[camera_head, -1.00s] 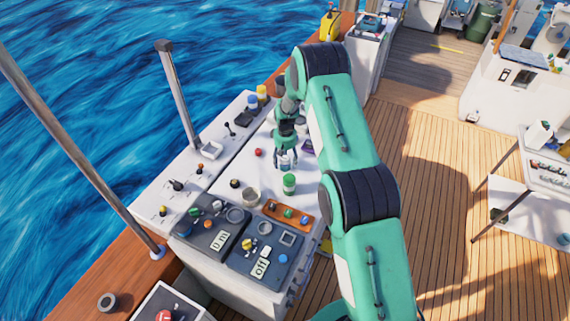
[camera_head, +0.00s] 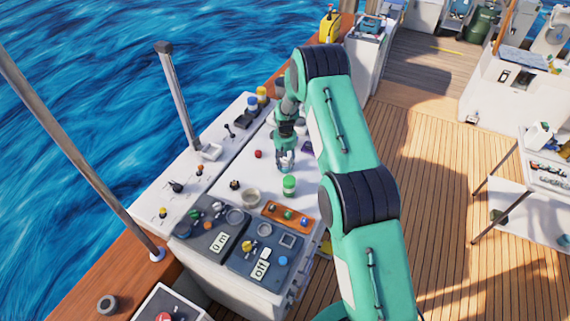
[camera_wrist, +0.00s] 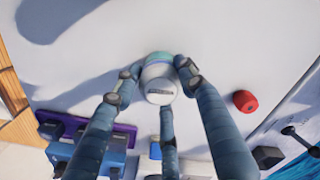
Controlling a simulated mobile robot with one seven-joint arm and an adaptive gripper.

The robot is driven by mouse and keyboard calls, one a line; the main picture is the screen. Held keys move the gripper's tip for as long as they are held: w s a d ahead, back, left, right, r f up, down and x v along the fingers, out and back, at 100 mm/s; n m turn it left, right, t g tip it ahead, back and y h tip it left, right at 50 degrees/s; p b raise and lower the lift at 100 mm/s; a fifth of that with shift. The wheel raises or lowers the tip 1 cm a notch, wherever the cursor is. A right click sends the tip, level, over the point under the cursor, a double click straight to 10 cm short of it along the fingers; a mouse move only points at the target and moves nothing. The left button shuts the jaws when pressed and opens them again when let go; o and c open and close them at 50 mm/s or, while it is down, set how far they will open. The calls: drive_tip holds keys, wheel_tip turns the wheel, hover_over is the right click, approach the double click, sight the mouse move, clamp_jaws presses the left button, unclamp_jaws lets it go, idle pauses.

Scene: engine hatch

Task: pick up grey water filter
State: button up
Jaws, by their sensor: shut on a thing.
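The grey water filter (camera_wrist: 159,88) is a small whitish-grey cylinder with a teal band, upright on the white console top in the wrist view. My gripper (camera_wrist: 158,78) has its fingers around it, shut on it, with a finger on each side and another below in the picture. In the head view my gripper (camera_head: 285,160) points down at the console top, and the filter is mostly hidden between the fingers. I cannot tell whether the filter touches the surface.
A green-and-white jar (camera_head: 289,186) stands close in front of my gripper. A red knob (camera_head: 258,154) is to its left, and it also shows in the wrist view (camera_wrist: 245,101). A purple rack (camera_wrist: 85,130) is beside the fingers.

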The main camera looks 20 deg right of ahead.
sight(285, 160)
drive_tip(key=shift+r+b, duration=0.65)
drive_tip(key=shift+r, duration=4.35)
